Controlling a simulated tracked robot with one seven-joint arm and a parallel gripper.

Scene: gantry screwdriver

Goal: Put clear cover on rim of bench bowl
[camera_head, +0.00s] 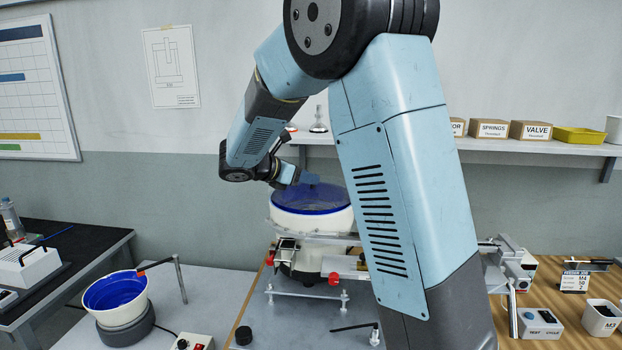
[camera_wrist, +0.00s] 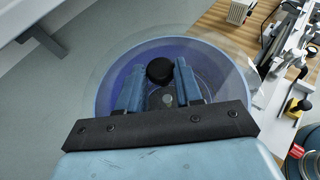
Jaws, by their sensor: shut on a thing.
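The clear cover (camera_wrist: 218,72) is a see-through disc with a black knob (camera_wrist: 160,71). My gripper (camera_wrist: 160,74) is shut on this knob, with blue fingers on either side of it. The bench bowl (camera_head: 310,222), white outside and blue inside, stands on the bench fixture. My gripper (camera_head: 308,180) is just above the bowl in the head view. In the wrist view the cover overlies the bowl's blue inside, and its pale edge shows outside the blue. I cannot tell whether the cover touches the rim all round. My arm hides part of the bowl's right side.
Another blue-lined bowl (camera_head: 116,292) stands at the left on a dark base, with a post (camera_head: 181,279) beside it. A wall shelf (camera_head: 540,144) with boxes is behind. A wooden bench (camera_head: 560,310) with small devices is at the right.

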